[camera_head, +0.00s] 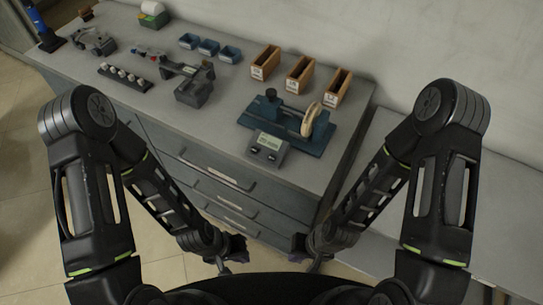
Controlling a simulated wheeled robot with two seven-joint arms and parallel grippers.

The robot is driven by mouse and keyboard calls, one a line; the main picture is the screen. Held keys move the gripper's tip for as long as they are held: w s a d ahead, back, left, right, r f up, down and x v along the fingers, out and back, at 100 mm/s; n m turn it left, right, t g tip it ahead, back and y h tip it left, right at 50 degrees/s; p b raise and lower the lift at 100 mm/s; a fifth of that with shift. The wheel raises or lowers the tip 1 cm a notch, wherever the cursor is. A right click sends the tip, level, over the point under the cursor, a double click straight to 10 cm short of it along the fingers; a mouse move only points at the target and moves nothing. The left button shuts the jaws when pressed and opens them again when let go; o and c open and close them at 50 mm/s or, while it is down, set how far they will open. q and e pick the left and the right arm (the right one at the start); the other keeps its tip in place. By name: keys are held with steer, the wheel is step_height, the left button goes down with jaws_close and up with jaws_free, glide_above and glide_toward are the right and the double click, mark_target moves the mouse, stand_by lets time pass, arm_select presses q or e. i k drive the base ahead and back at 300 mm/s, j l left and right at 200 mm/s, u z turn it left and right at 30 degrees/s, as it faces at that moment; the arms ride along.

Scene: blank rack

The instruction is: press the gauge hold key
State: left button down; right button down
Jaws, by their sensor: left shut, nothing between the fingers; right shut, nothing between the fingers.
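The gauge (267,147) is a small grey box with a pale display and dark keys along its lower front. It sits near the front edge of the bench top, in front of a blue-green fixture (301,137) that holds a tan ring-shaped part (311,119). The keys are too small to read. My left gripper (222,269) is shut and empty, low in front of the drawers. My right gripper (314,268) is also shut and empty, low and to the right of the left one. Both are well below and apart from the gauge.
The grey bench (212,131) has drawers (213,169) with handles below its top. Orange bins (299,74) and blue bins (209,47) stand along the back by the wall. A grey vise-like tool (193,89) and a dark rack (125,77) lie left. Bench top left of the gauge is clear.

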mark_target(272, 158)
steer(key=z, duration=0.55)
steer(key=j+z, duration=0.7)
steer(key=j, duration=0.15)
steer(key=k+j+z, duration=0.15)
steer(key=j+z, duration=0.2)
steer(key=k+j, duration=0.1)
steer(key=j, duration=0.25)
steer(key=k+j, duration=0.1)
steer(key=j, duration=0.2)
steer(key=k+j+z, duration=0.1)
steer(key=j, duration=0.25)
steer(key=k+j, duration=0.1)
steer(key=j, duration=0.2)
